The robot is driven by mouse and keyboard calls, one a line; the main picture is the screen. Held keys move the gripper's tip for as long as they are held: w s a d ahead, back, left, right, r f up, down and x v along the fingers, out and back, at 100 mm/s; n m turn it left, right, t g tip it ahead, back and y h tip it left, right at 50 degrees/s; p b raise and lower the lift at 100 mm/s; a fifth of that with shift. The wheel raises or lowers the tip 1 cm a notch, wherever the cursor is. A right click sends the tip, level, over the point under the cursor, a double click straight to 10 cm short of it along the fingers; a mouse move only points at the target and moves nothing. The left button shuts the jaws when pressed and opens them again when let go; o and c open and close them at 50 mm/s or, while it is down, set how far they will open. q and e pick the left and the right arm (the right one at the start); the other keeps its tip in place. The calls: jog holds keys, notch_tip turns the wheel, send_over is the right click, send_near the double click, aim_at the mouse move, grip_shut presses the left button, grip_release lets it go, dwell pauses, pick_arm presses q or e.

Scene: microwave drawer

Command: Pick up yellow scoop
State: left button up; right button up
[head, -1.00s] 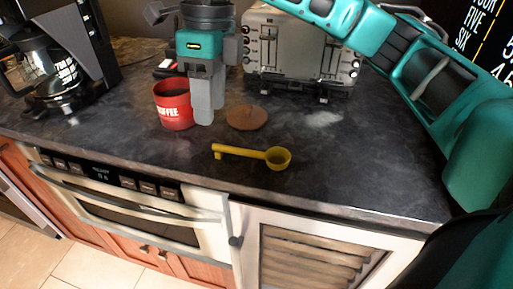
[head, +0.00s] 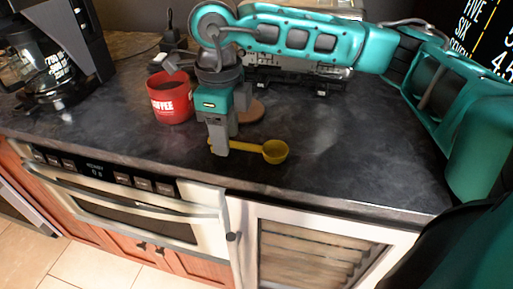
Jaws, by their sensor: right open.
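The yellow scoop (head: 274,151) lies on the dark countertop near its front edge, its round bowl to the right and its handle pointing left. My right gripper (head: 221,148) points down over the handle end, and its fingers hide part of the handle. It is open; I cannot tell whether the handle is between the fingers. My left gripper is not in view.
A red coffee mug (head: 171,100) stands just left of my right gripper. A brown round lid (head: 250,111) lies behind the gripper. A coffee maker (head: 52,58) stands at the left. The counter (head: 360,160) right of the scoop is clear.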

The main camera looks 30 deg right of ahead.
jog(key=shift+f, duration=0.85)
jog(key=shift+c, duration=0.3)
grip_shut()
